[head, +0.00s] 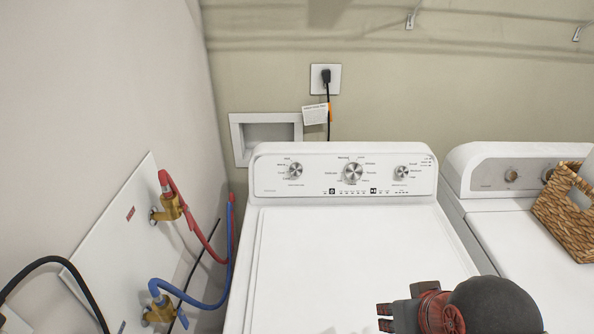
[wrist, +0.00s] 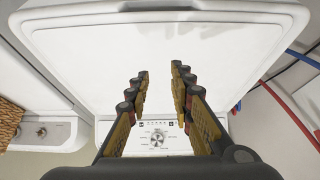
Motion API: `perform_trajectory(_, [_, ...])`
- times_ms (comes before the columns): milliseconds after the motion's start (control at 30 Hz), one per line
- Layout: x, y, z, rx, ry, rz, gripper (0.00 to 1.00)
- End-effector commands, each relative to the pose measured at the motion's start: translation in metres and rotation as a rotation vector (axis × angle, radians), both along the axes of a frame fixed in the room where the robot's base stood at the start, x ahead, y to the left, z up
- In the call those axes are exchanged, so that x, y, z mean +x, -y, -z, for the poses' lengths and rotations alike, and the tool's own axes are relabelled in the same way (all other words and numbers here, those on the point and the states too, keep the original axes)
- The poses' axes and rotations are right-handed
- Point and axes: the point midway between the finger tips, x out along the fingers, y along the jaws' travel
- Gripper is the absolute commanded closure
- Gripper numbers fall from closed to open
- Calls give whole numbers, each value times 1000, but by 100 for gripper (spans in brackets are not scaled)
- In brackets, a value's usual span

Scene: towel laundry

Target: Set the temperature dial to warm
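The white washer's control panel (head: 263,177) has three silver dials: a left dial (head: 295,170), a larger middle dial (head: 353,172) and a right dial (head: 401,172). The lettering around them is too small to read surely, so I cannot tell which is the temperature dial or where each points. My gripper (head: 385,317) is above the front right part of the washer lid, apart from the panel. In the wrist view my gripper (wrist: 160,70) is open and empty. The middle dial (wrist: 158,138) shows between its fingers; the fingers and gripper body hide the side dials.
The flat washer lid (head: 330,265) is clear. A second white machine (head: 520,235) stands at right with a wicker basket (head: 568,215) on it. Red hose (head: 198,228) and blue hose (head: 200,303) run along the left wall. A plugged outlet (head: 325,79) is behind.

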Motion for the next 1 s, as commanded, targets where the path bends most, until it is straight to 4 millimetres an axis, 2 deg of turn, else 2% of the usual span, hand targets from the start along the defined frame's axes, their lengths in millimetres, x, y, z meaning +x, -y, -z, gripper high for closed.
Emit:
perform_trajectory(133, [0,0,0,0,0,0,77])
perform_trajectory(233, [4,-1,-2,1,3,-2,71])
perform_trajectory(367, [30,-5,-13,8,33,-11,64])
perform_trajectory(467, [70,-12,-27,17,80,-21,58])
perform_trajectory(633, [148,-27,-48,36,183,-39,48])
perform_trajectory(800, [222,-44,-59,53,285,-51,48])
perform_trajectory(1000, [299,-65,-61,70,404,-57,48])
